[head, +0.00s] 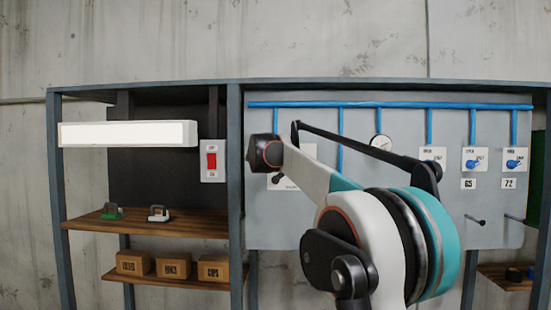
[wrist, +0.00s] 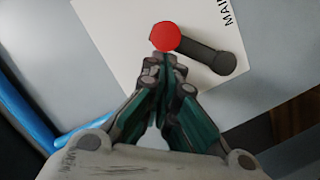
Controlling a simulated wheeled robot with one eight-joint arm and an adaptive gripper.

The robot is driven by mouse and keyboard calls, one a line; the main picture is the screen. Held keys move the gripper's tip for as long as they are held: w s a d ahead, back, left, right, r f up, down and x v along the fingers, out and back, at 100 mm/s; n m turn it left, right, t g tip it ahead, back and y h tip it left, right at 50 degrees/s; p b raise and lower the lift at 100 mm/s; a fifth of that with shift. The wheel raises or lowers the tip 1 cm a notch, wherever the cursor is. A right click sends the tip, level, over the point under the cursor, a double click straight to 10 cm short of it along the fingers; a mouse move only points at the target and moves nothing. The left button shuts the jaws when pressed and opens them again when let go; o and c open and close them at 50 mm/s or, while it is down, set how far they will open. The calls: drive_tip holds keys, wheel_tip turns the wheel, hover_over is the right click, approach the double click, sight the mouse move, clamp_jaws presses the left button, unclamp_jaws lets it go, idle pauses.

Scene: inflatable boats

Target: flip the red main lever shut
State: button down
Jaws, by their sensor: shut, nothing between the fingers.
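The red main lever shows in the wrist view as a red round knob (wrist: 165,37) on a dark arm (wrist: 205,54). The arm slants down right to a round end on a white plate (wrist: 115,38) with partly cut-off "MAI" lettering. My gripper (wrist: 163,62) is shut and empty, its fingertips just below the knob in the picture. They overlap its lower edge; I cannot tell whether they touch. In the head view a pale plate (head: 308,151) on the grey panel is mostly hidden by my arm, and I cannot make out the red knob there.
Blue pipes (head: 390,105) cross the grey panel (head: 350,232), with a gauge (head: 380,142) and several blue-handled valves (head: 474,160) to the right. Pegs (head: 475,219) stick out below. A red switch (head: 211,161) is to the left. Shelves (head: 145,226) hold padlocks and small boxes.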

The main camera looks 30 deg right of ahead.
drive_tip(key=shift+s+d+f+m+t+y+b, duration=0.15)
drive_tip(key=shift+s+d+f+m+y, duration=0.25)
drive_tip(key=shift+d+f+m, duration=0.35)
drive_tip(key=shift+s+d+f+m+t+y+b, duration=0.2)
drive_tip(key=shift+s+d+f+m, duration=0.3)
drive_tip(key=shift+m, duration=0.5)
drive_tip(key=shift+s+d+f+m+t+y+b, duration=0.1)
drive_tip(key=shift+s+d+f+m+y, duration=0.45)
drive_tip(key=shift+m, duration=0.3)
drive_tip(key=shift+w+d, duration=0.1)
drive_tip(key=shift+d, duration=0.05)
